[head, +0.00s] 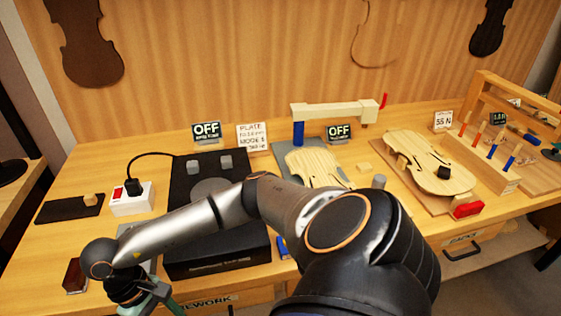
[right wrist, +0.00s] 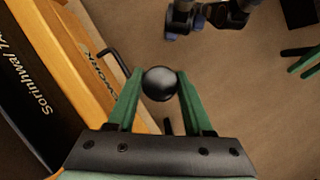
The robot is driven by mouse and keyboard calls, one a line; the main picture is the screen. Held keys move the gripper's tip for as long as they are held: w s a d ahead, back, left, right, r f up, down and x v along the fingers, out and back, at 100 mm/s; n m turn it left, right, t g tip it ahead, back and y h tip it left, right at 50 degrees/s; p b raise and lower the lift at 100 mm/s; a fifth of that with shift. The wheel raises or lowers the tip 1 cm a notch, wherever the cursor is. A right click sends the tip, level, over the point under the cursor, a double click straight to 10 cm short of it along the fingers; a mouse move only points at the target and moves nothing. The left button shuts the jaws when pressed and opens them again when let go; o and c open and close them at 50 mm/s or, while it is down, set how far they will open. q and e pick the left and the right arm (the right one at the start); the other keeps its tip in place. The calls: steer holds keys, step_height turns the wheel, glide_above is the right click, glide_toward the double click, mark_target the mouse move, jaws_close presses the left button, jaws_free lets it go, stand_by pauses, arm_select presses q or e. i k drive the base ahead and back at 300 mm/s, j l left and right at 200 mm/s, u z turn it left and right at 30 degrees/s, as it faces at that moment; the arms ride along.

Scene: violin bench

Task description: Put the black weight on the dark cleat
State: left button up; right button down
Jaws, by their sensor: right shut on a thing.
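My right arm reaches across the bench to the lower left in the head view, and its green-fingered right gripper (head: 150,304) is partly cut off by the bottom edge. In the right wrist view the right gripper (right wrist: 160,88) is shut on a smooth black rounded thing (right wrist: 160,83), which looks like the black weight. It is held over the floor beside the bench front. My left gripper (right wrist: 290,62) shows as two green fingers, apart and empty, at the right edge of that view. A small black block (head: 443,172) sits on the right violin plate; I cannot tell whether it is the dark cleat.
A hot plate (head: 180,180), a white switch box (head: 132,198) and a dark mat (head: 60,209) are at the left. The violin plate (head: 405,150) and a wooden rack (head: 480,170) are at the right.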

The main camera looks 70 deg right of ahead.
mark_target(444, 170)
steer(key=k+l+u, duration=0.1)
steer(key=k+l, duration=0.45)
steer(key=k+l+u, duration=0.1)
steer(key=k+l, duration=0.4)
steer(key=k+l+u, duration=0.15)
steer(key=k+l, duration=0.3)
steer(key=k, duration=0.25)
steer(key=k+l+u, duration=0.1)
steer(key=k+l, duration=0.25)
steer(key=k, duration=0.25)
